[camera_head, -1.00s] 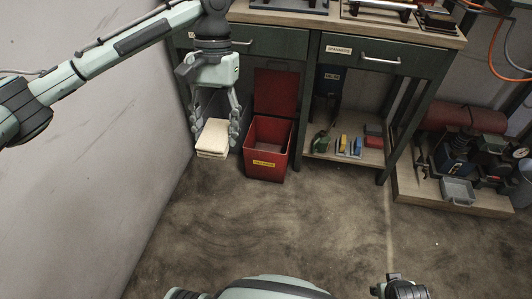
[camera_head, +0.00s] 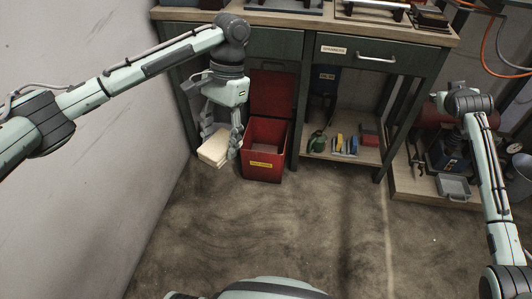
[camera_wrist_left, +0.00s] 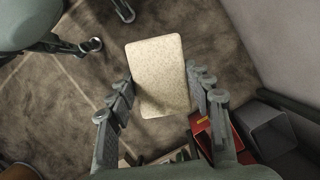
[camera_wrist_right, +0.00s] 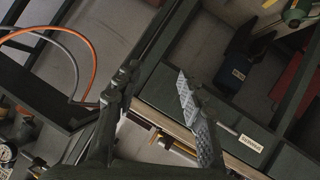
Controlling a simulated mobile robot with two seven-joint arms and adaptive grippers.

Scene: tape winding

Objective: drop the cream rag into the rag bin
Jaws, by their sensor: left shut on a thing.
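The cream rag (camera_head: 214,148) is a folded pad held in my left gripper (camera_head: 221,138), tilted, just left of the rag bin. It also shows between the fingers in the left wrist view (camera_wrist_left: 158,75). The rag bin (camera_head: 263,169) is a red box with a yellow label on its front, standing on the floor. Its lid (camera_head: 272,92) is raised at the back and its top is open. My right gripper (camera_wrist_right: 158,82) shows in the right wrist view with its fingers apart and nothing between them.
The workbench (camera_head: 300,28) with green drawers stands behind the bin. Its lower shelf (camera_head: 345,152) holds several small items, right of the bin. A pale wall (camera_head: 90,170) is close on the left. A low platform (camera_head: 420,183) with tools is at right. The floor (camera_head: 270,225) in front is clear.

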